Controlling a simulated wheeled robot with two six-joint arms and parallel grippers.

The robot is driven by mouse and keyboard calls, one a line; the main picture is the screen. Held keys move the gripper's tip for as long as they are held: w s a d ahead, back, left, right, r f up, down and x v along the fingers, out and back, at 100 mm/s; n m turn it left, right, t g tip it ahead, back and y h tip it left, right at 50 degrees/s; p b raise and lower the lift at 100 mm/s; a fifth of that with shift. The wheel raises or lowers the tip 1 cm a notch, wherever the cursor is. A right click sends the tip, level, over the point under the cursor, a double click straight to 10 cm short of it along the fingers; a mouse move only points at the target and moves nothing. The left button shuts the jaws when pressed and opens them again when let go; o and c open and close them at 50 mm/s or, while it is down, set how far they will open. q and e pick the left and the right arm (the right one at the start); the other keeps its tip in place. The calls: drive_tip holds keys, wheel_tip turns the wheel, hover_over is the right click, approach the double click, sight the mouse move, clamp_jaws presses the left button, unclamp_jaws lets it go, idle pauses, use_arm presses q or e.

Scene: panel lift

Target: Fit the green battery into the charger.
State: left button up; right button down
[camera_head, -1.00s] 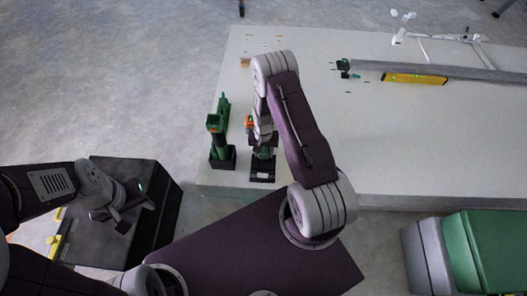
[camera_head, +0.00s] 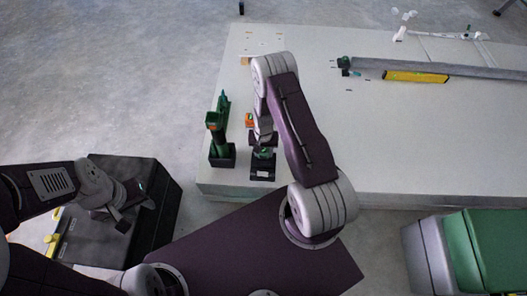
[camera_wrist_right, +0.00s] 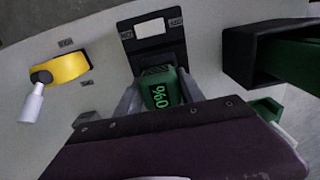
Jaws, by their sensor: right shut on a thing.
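My right gripper (camera_head: 263,148) is shut on the green battery (camera_head: 263,153), just behind the black charger (camera_head: 262,173) at the slab's near left edge. In the right wrist view the battery (camera_wrist_right: 160,88), its display reading 0%, sits between the two fingers (camera_wrist_right: 163,97). It adjoins the edge of the charger (camera_wrist_right: 150,52), which has a white label. I cannot tell whether it is seated. My left gripper (camera_head: 126,203) is over a black case, away from the charger; its jaw opening is unclear.
A green tool (camera_head: 216,130) stands in a black holder (camera_head: 222,158) left of the charger. A yellow item with a white handle (camera_wrist_right: 65,68) lies on the other side. A yellow level (camera_head: 414,77) and a long grey bar lie farther back. A green box (camera_head: 487,250) is lower right.

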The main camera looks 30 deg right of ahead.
drive_tip(key=c, duration=0.6)
unclamp_jaws()
drive_tip(key=shift+c, duration=0.2)
wheel_tip(320, 180, up, 9)
drive_tip(key=p, duration=0.3)
drive_tip(key=shift+a, duration=0.1)
